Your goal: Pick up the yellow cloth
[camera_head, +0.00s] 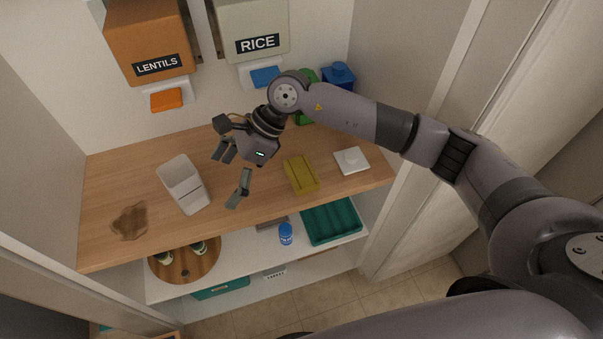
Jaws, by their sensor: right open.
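A yellow folded cloth (301,175) lies on the wooden shelf, right of the middle. My right gripper (232,178) is open and empty above the shelf, to the left of the cloth and apart from it. My left gripper is not in view.
Lentils (150,40) and rice (252,28) dispensers hang behind. Blue (338,78) and green containers stand at the back right.

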